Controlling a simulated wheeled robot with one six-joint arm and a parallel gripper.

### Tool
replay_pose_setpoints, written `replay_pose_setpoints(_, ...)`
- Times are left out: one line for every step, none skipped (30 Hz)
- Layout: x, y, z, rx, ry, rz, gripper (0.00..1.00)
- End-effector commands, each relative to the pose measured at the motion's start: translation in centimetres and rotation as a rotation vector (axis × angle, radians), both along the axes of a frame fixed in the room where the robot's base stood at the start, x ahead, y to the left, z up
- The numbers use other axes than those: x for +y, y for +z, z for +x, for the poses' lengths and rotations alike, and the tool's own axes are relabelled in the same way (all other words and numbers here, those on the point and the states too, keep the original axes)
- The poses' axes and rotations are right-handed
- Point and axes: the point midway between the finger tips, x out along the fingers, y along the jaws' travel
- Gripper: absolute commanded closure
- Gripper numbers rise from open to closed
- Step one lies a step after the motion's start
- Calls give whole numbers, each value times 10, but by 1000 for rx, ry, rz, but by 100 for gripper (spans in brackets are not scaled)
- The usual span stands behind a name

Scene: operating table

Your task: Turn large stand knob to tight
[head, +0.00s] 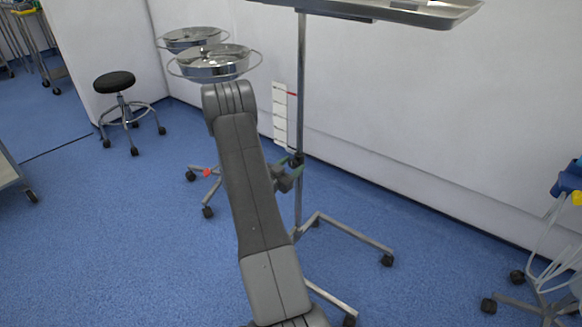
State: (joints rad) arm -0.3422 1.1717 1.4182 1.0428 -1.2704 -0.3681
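The large stand has a tall metal pole (301,90), a tray (400,10) cut off by the top edge, and a wheeled base (345,232). A small dark knob (297,159) sits on the pole about halfway down. My gripper (289,176) shows partly at the pole, right beside the knob, with greenish parts near its end. Whether it touches or grips the knob cannot be made out. My grey arm link hides the rest of the gripper, and its opening is not clear.
A white strip with a red mark (280,115) shows left of the pole. Two steel basins (215,62) stand behind my arm, with a red knob (207,172) lower down. A black stool (115,82) is at left. Blue floor is open at left.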

Motion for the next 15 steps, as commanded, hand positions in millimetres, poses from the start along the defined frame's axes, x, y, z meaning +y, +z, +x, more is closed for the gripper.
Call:
replay_pose_setpoints(0,0,0,0,0,0,60)
replay_pose_setpoints(0,0,0,0,0,0,66)
replay_pose_setpoints(0,0,0,0,0,0,74)
replay_pose_setpoints(0,0,0,0,0,0,80)
replay_pose_setpoints(0,0,0,0,0,0,86)
replay_pose_setpoints(0,0,0,0,0,0,89)
replay_pose_setpoints(0,0,0,0,0,0,89)
replay_pose_setpoints(0,0,0,-1,0,2,89)
replay_pose_setpoints(0,-1,0,-6,0,8,89)
replay_pose_setpoints(0,-2,0,-12,0,16,89)
replay_pose_setpoints(0,-3,0,-21,0,28,89)
replay_pose_setpoints(0,-4,0,-34,-1,47,89)
replay_pose_setpoints(0,-4,0,-45,-1,61,89)
replay_pose_setpoints(0,-3,0,-54,-1,73,89)
replay_pose_setpoints(0,-3,0,-65,-1,88,89)
